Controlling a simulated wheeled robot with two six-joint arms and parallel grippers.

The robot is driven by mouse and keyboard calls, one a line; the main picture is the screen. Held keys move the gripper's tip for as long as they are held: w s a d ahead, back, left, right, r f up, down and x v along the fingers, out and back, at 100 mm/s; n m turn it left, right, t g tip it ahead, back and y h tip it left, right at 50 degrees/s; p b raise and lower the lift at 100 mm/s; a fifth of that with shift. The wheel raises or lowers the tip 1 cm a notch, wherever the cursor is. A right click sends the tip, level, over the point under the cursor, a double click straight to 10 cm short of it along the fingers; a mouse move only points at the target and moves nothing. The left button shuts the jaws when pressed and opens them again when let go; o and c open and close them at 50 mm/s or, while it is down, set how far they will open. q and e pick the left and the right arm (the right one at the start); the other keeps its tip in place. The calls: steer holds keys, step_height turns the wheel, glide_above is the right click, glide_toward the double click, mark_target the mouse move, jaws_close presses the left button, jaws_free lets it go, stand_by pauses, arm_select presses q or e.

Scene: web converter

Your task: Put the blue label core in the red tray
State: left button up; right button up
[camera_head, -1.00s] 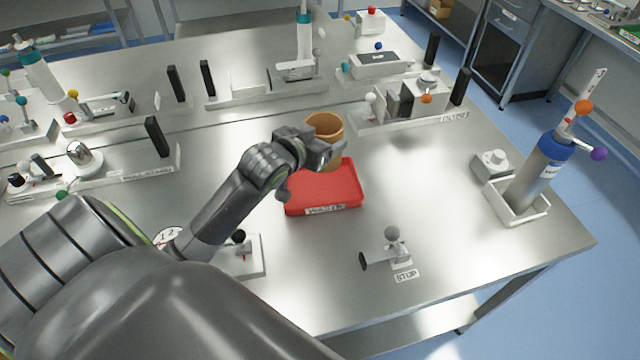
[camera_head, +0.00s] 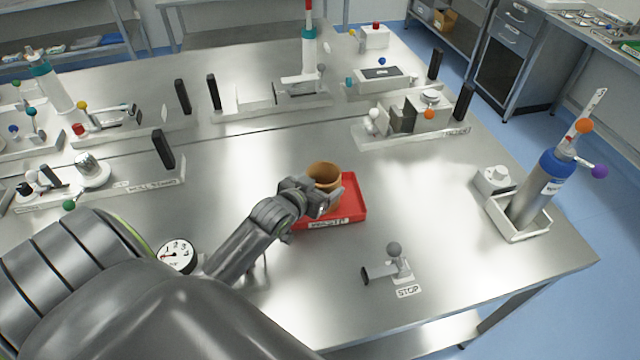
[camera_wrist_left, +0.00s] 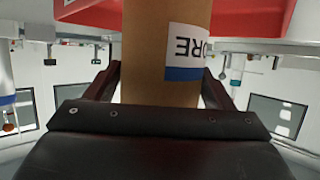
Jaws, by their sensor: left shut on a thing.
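The core (camera_head: 324,174) is a tan, hollow cylinder. In the left wrist view the core (camera_wrist_left: 165,55) shows a white label with a blue stripe and the letters "ORE". My left gripper (camera_head: 322,198) is shut on it and holds it roughly upright. The red tray (camera_head: 354,205) lies on the steel table, with a white label on its front wall. The core is over the tray in the head view. The gripper hides its lower end, so I cannot tell if it touches the tray floor. The tray (camera_wrist_left: 90,12) also shows at the top of the left wrist view. My right gripper is not in view.
A small lever fixture (camera_head: 393,262) with a "STOP" label stands in front of the tray. A white dial (camera_head: 176,256) is to the left near my arm. A white fixture with blocks (camera_head: 410,122) stands behind right. A blue-topped cylinder (camera_head: 540,188) stands at the right edge.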

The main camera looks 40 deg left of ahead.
arm_select(q)
steer(key=shift+f, duration=0.1)
steer(key=o, duration=1)
steer(key=b+v, duration=0.1)
steer(key=v, duration=1.1)
steer(key=shift+b, duration=0.3)
steer(key=shift+d, duration=0.1)
